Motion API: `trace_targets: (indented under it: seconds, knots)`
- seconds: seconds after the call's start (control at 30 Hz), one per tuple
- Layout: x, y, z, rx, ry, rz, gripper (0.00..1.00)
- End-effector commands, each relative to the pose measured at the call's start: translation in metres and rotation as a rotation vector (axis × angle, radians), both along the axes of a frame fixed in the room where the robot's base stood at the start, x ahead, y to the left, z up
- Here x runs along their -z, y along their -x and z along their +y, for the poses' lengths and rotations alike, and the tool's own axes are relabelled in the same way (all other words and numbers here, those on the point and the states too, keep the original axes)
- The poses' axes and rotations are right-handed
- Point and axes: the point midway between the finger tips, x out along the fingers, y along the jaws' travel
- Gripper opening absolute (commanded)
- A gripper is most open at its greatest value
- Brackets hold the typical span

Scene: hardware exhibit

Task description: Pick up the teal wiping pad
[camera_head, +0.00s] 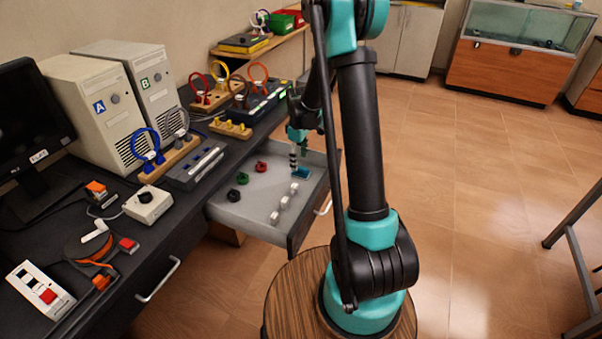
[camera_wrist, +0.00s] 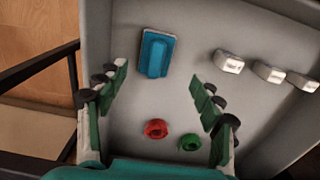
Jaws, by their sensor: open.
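The teal wiping pad (camera_wrist: 156,54) lies flat in the open grey drawer (camera_wrist: 195,22). It has a raised teal handle along its middle. In the head view the pad (camera_head: 301,173) sits near the drawer's far right corner, and the drawer (camera_head: 246,207) is pulled out from the dark bench. My gripper (camera_wrist: 163,85) is open and empty over the drawer, fingers spread, with the pad beyond the fingertips and between their lines. In the head view my gripper (camera_head: 293,165) points down next to the pad; its fingertips are small there, and I cannot tell its exact height.
The drawer also holds a red knob (camera_wrist: 155,129), a green knob (camera_wrist: 190,142), a black knob (camera_head: 233,195) and several white blocks (camera_wrist: 229,62). The drawer walls stand around the pad. Computer cases (camera_head: 95,110) and cable stands crowd the bench. Open floor (camera_head: 480,180) lies right.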

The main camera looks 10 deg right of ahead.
Motion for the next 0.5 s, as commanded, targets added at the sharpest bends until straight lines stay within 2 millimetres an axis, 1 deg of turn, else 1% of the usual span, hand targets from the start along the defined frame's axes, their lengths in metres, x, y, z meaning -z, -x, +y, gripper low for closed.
trace_targets:
  seconds: [0.17, 0.4, 0.5]
  knots:
    - [0.011, -0.001, -0.001, 0.001, 0.000, 0.000, 0.67]
    - [0.042, -0.006, -0.006, 0.000, 0.000, 0.000, 0.67]
    - [0.051, -0.005, -0.006, 0.000, 0.000, 0.000, 0.67]
